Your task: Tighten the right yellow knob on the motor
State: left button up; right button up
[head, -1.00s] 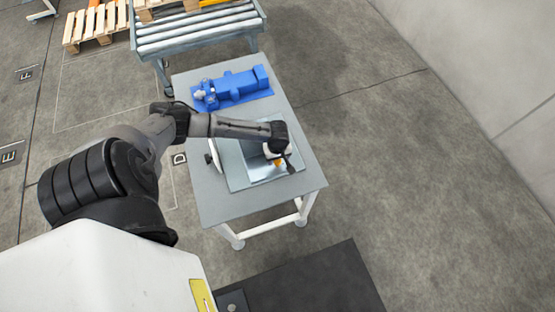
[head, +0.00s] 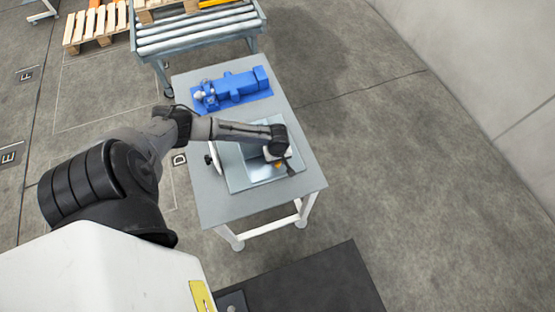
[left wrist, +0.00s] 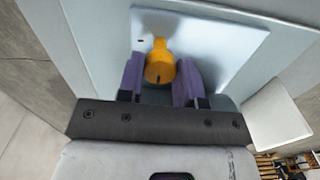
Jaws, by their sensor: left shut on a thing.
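My left gripper (head: 280,164) is over the front part of the grey table, at a pale metal plate. In the left wrist view its two purple fingers (left wrist: 160,80) are shut on a yellow-orange knob (left wrist: 160,64), one finger on each side. The knob stands against the pale plate (left wrist: 220,38). In the head view only a small bit of orange shows at the gripper; the arm hides the rest. A blue motor-like machine (head: 232,88) lies on a blue base at the table's far end, apart from the gripper. My right gripper is not in view.
The grey table (head: 215,200) stands on white legs. A roller conveyor (head: 198,30) is behind it, with wooden pallets (head: 95,28) at the back left. A dark mat (head: 310,285) lies in front. The floor to the right is clear.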

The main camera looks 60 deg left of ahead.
pick_arm(q)
jog(key=shift+c, duration=0.7)
